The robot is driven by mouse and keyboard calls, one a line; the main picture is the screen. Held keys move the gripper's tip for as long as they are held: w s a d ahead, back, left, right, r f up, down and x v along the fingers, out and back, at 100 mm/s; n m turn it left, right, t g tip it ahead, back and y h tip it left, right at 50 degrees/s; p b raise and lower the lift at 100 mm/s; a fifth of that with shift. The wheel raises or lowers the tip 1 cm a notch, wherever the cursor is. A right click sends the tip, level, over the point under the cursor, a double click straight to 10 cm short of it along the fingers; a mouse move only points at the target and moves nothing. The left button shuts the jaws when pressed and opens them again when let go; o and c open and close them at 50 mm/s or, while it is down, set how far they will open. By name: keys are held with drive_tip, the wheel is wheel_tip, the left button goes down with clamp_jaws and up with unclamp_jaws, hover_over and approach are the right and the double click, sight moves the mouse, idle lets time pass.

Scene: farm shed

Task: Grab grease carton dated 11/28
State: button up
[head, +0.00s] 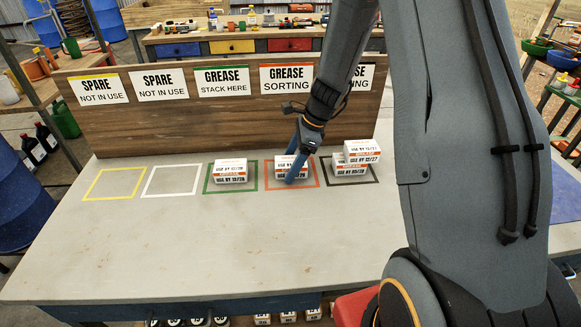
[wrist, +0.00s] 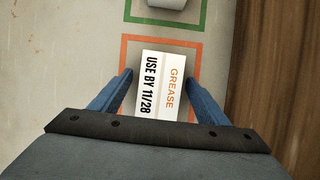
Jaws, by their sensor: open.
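A white grease carton (wrist: 160,82) lies inside the orange outline, its label reading USE BY 11/28 in the wrist view. My gripper (wrist: 157,76) is open, with one blue finger on each side of the carton and a small gap showing at each. In the head view the carton (head: 284,161) is partly covered by my blue fingers (head: 295,168), which point down at it. How far down the fingers reach beside it is hard to tell.
Cartons (head: 230,168) marked 12/28 sit in the green outline (head: 207,180). More cartons (head: 361,151), stacked, sit in the black outline at right. The yellow (head: 88,188) and white (head: 147,184) outlines are empty. A wooden signboard (head: 150,118) stands behind. The bench front is clear.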

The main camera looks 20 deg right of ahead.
drive_tip(key=shift+f, duration=0.15)
drive_tip(key=c, duration=1.2)
